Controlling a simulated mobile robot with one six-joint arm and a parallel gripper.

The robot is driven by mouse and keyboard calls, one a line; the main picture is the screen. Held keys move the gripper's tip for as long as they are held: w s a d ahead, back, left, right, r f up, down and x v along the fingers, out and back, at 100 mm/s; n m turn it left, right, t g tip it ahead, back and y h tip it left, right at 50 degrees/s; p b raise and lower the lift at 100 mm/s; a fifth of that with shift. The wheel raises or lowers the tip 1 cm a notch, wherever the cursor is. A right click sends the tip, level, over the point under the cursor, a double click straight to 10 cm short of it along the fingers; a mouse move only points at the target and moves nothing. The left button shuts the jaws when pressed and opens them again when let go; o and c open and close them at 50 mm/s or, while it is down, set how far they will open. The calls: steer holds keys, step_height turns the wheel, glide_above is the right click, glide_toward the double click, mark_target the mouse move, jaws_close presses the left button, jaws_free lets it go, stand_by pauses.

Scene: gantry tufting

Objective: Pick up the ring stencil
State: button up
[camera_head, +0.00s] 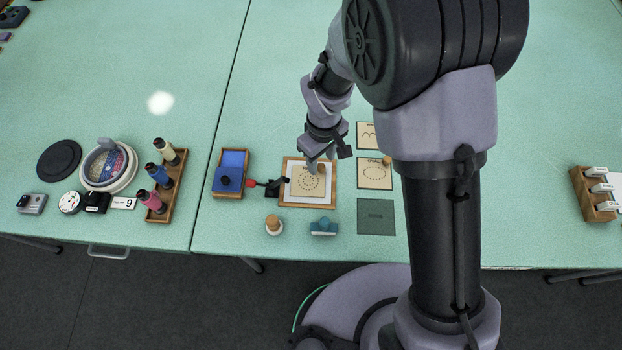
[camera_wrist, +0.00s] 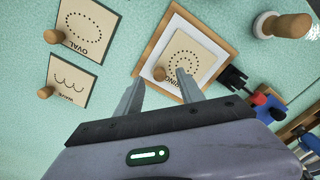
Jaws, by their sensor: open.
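The ring stencil (camera_head: 305,186) is a square cream plate with a dotted ring and a small wooden knob. It lies on white paper inside a wood-framed tray (camera_head: 283,196). In the wrist view the stencil (camera_wrist: 191,58) is tilted in the picture, its printed word partly covered by a finger. Its knob (camera_wrist: 159,74) shows between the fingertips. My gripper (camera_wrist: 157,78) is open and empty, pointing down over the knob; I cannot tell the exact height. In the head view my gripper (camera_head: 317,160) is over the tray's upper edge and partly hides the stencil.
The wave stencil (camera_head: 368,133), oval stencil (camera_head: 376,180) and a dark green mat (camera_head: 376,217) lie right of the tray. A black clamp with a red part (camera_head: 268,187) and blue pad box (camera_head: 229,173) are left. A wooden-knobbed stamp (camera_head: 274,226) and teal block (camera_head: 323,228) are in front.

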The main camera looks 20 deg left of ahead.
step_height(320, 180, down, 3)
steer(key=shift+w+r, duration=0.1)
steer(key=shift+r, duration=0.25)
steer(key=shift+c, duration=0.9)
jaws_close()
